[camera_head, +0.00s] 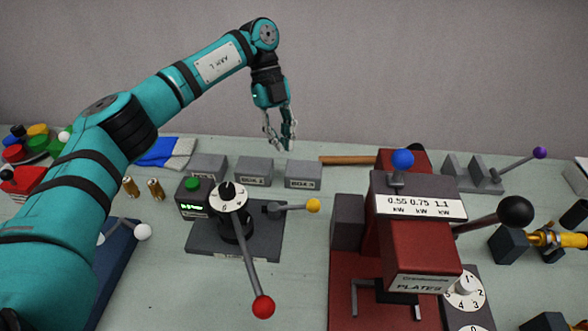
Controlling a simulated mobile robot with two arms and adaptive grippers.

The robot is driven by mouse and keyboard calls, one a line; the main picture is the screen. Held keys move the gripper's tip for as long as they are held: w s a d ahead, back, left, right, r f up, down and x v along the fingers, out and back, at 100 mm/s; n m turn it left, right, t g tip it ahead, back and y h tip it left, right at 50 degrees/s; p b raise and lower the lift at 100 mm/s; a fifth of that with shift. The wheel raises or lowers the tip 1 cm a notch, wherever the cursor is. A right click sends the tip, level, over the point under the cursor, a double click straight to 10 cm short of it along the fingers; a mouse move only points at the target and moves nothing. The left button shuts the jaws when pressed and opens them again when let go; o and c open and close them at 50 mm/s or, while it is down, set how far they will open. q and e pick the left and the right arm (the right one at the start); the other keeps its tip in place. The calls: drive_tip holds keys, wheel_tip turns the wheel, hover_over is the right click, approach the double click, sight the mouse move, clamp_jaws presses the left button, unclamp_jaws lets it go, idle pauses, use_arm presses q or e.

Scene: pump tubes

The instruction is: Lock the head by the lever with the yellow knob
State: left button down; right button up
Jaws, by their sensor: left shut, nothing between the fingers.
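The lever with the yellow knob (312,205) sticks out to the right from a small dark clamp at the right side of a grey base plate (205,241). The head (229,198) is a white numbered dial on a dark post on that plate, with a long arm ending in a red ball (263,306) pointing toward the front. My left gripper (279,146) is shut and empty, raised above the back of the table, behind and up from the yellow knob and apart from it. My right gripper is not in view.
A green-buttoned display box (194,197) stands left of the dial. Several grey blocks (253,172) line up behind it. A red machine with a blue knob (402,159) and black ball lever (515,211) stands to the right. A wooden rod (347,160) lies at the back.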

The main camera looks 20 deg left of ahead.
sight(294, 208)
use_arm(q)
drive_tip(key=p+x, duration=0.1)
drive_tip(key=x, duration=0.8)
drive_tip(key=shift+s+d+f+p, duration=0.15)
drive_tip(key=shift+s+f+p, duration=0.05)
drive_tip(key=shift+f+p, duration=0.2)
drive_tip(key=shift+s+d+r+p, duration=0.3)
drive_tip(key=shift+s+d+p, duration=0.05)
drive_tip(key=shift+s+d, duration=0.2)
drive_tip(key=shift+s+d+r+p, duration=0.25)
drive_tip(key=shift+s+d+p, duration=0.05)
drive_tip(key=shift+s+d, duration=0.45)
drive_tip(key=shift+d, duration=0.05)
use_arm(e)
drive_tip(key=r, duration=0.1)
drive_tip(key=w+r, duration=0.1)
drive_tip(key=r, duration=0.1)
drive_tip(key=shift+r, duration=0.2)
